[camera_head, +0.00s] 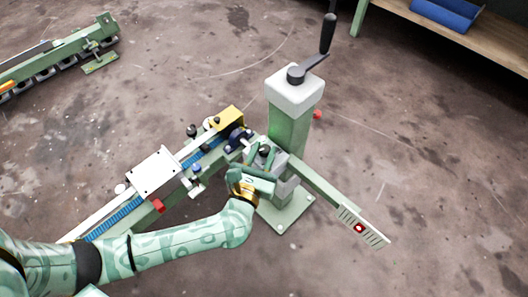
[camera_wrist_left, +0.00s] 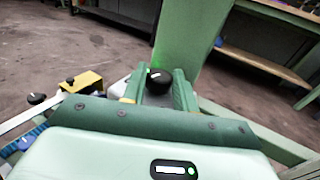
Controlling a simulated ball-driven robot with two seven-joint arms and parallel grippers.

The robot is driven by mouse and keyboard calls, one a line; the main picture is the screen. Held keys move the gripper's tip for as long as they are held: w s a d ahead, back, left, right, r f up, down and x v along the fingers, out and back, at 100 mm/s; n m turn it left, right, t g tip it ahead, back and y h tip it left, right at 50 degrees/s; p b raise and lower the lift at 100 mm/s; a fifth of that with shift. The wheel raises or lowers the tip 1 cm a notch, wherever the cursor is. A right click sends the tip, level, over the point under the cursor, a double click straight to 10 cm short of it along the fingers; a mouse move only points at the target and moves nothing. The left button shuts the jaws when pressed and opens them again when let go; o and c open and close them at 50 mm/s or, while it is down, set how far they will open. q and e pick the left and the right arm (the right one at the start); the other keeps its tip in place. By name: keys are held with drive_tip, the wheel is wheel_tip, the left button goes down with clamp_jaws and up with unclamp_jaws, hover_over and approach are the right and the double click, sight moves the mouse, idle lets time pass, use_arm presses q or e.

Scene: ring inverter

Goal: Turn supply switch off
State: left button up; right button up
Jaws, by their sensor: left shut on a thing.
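A black round knob (camera_wrist_left: 160,78) sits on a light grey block beside the green column, in the left wrist view. My left gripper (camera_wrist_left: 167,86) is shut on this knob, one green finger on each side of it. In the head view my left gripper (camera_head: 264,162) is at the foot of the column's left side, and its hand hides part of the block. No label shows, so I cannot tell whether this knob is the supply switch. My right gripper is not in view.
The green column (camera_head: 287,128) carries a black crank (camera_head: 312,55). A rail machine with a white plate (camera_head: 153,173) and yellow block (camera_head: 227,120) runs left. A bar with a red button (camera_head: 359,228) juts right. Concrete floor (camera_head: 440,180) is clear at right.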

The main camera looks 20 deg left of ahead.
use_arm(q)
drive_tip(key=m+h, duration=0.1)
drive_tip(key=h, duration=0.1)
drive_tip(key=m+h, duration=0.1)
drive_tip(key=h, duration=0.1)
drive_tip(key=m+h, duration=0.1)
drive_tip(key=shift+a+f+m+h, duration=0.1)
drive_tip(key=shift+a+m+h, duration=0.25)
drive_tip(key=shift+m+h, duration=0.05)
drive_tip(key=m+g+h, duration=0.1)
drive_tip(key=m+h, duration=0.1)
drive_tip(key=h, duration=0.1)
drive_tip(key=m+g+h, duration=0.1)
drive_tip(key=h, duration=0.1)
drive_tip(key=shift+w+a+m+g, duration=0.15)
drive_tip(key=shift+a+m+g, duration=0.15)
drive_tip(key=shift+m, duration=0.1)
drive_tip(key=m+g+h, duration=0.2)
drive_tip(key=h, duration=0.1)
drive_tip(key=m+g+h, duration=0.1)
drive_tip(key=shift+w+a, duration=0.15)
drive_tip(key=shift+w, duration=0.1)
drive_tip(key=shift+w+a+m+g+h, duration=0.1)
drive_tip(key=shift+m+g+h, duration=1.45)
drive_tip(key=shift+g, duration=0.55)
drive_tip(key=shift+r+m+g, duration=0.2)
drive_tip(key=shift+m+g, duration=0.15)
drive_tip(key=shift+g, duration=0.05)
drive_tip(key=o, duration=1)
drive_tip(key=shift+f, duration=0.1)
